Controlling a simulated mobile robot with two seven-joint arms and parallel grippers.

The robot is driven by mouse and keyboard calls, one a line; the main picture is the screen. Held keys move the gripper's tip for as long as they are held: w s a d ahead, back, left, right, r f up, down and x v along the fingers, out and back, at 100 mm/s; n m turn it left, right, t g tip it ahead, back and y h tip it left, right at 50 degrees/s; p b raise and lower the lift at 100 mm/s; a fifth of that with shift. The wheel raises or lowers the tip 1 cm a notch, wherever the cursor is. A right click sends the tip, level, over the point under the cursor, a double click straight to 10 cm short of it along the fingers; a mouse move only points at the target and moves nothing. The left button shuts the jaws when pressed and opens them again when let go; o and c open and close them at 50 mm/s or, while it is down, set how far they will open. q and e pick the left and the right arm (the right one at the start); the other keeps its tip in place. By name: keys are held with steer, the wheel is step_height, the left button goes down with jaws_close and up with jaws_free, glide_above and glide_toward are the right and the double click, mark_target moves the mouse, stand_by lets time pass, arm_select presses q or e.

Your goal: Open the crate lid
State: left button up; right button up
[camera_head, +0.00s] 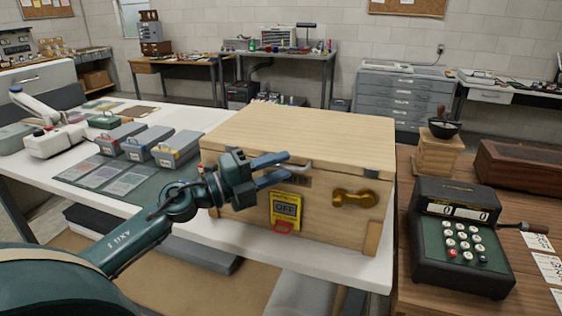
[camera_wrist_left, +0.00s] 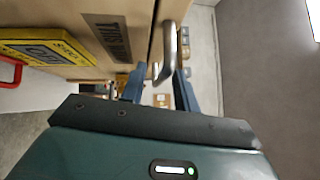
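The wooden crate (camera_head: 232,190) stands on the white table, and its pale lid (camera_head: 310,128) lies flat and closed on top. A small metal handle (camera_head: 300,165) is at the lid's front edge, and it also shows in the left wrist view (camera_wrist_left: 168,50). My left gripper (camera_head: 288,167) is open in front of the crate, its two blue fingers pointing at the handle. In the wrist view the handle shows in line with the gap between the fingers (camera_wrist_left: 160,85); contact cannot be told. My right gripper is not in view.
The crate's front bears a yellow sign (camera_head: 286,208), a red ring (camera_head: 283,228) and a brass fitting (camera_head: 355,198). Several small boxes (camera_head: 175,148) stand left of it. A black cash register (camera_head: 458,235) and a coffee grinder (camera_head: 437,150) stand on the wooden table at right.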

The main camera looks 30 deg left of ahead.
arm_select(q)
steer(key=shift+w+d, duration=0.3)
steer(key=shift+w, duration=0.2)
steer(key=shift+c, duration=0.4)
jaws_close()
